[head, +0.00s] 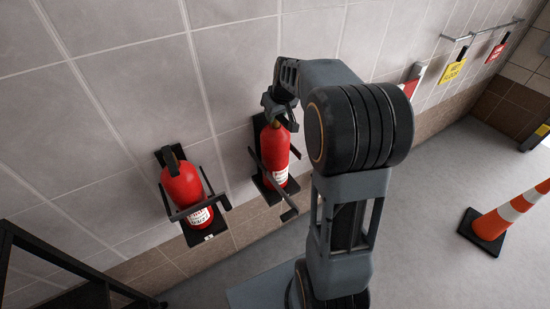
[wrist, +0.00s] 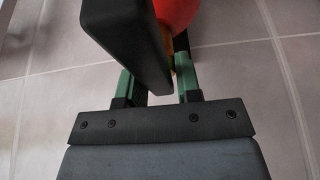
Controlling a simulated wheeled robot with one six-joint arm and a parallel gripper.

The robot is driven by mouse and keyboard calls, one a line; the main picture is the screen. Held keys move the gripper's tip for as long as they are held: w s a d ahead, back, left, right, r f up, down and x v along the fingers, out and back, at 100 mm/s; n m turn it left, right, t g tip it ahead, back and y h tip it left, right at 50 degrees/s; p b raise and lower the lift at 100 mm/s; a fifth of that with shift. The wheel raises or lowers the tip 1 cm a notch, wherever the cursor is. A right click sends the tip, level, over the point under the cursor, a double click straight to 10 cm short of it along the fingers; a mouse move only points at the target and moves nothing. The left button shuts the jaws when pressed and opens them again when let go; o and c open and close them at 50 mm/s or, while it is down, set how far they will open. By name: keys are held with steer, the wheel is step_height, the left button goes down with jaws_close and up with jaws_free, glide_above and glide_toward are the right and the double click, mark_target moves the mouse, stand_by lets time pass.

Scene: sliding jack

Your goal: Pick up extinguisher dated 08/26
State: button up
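Two red extinguishers hang side by side on the tiled wall in the head view. The left extinguisher (head: 182,187) has a black handle and a white label. The right extinguisher (head: 274,151) also has a white label. No date is readable on either. My gripper (head: 277,108) is at the top of the right extinguisher. In the wrist view, my gripper's green fingers (wrist: 157,82) are apart, with a black handle (wrist: 128,40) over the left one. A yellow neck and the red body (wrist: 177,12) show beyond, near the right finger. Contact on both sides is hidden.
Dark brackets, one around the left extinguisher (head: 192,239), hold both to the wall. A striped cone (head: 509,212) stands on the floor at right. A black frame (head: 60,262) occupies the lower left.

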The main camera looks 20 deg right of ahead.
jaws_close()
steer(key=shift+w+r, duration=0.15)
steer(key=shift+r, duration=0.1)
stand_by(0.3)
